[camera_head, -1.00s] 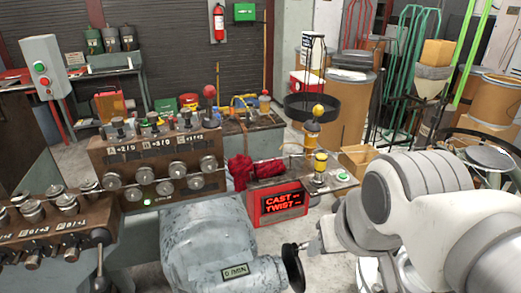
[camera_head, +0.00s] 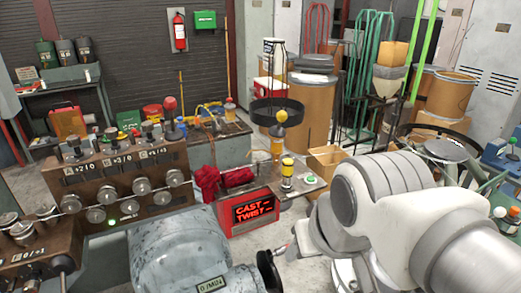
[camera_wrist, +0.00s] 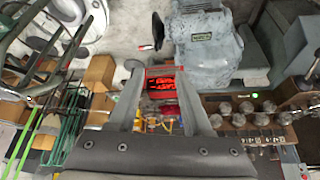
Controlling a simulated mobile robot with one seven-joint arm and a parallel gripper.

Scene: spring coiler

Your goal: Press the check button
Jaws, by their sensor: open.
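A small green button (camera_head: 310,179) sits on a flat grey plate, right of a yellow-and-black post (camera_head: 287,172). A red-framed display (camera_head: 254,212) below the plate reads CAST and TWIST in red. My gripper (camera_wrist: 160,70) is open and empty in the wrist view, with the display (camera_wrist: 162,84) showing between its fingers, farther off. In the head view my arm comes from the right, and its end is low, below and in front of the plate, mostly hidden by its own links. I cannot make out the green button in the wrist view.
A grey motor housing (camera_head: 185,255) with a black handwheel (camera_head: 269,270) stands in the front, close to my arm's end. A panel with several knobs (camera_head: 130,185) is at left. A red cloth (camera_head: 207,182) lies beside the plate. Cardboard boxes (camera_head: 326,158) and drums (camera_head: 311,108) stand behind.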

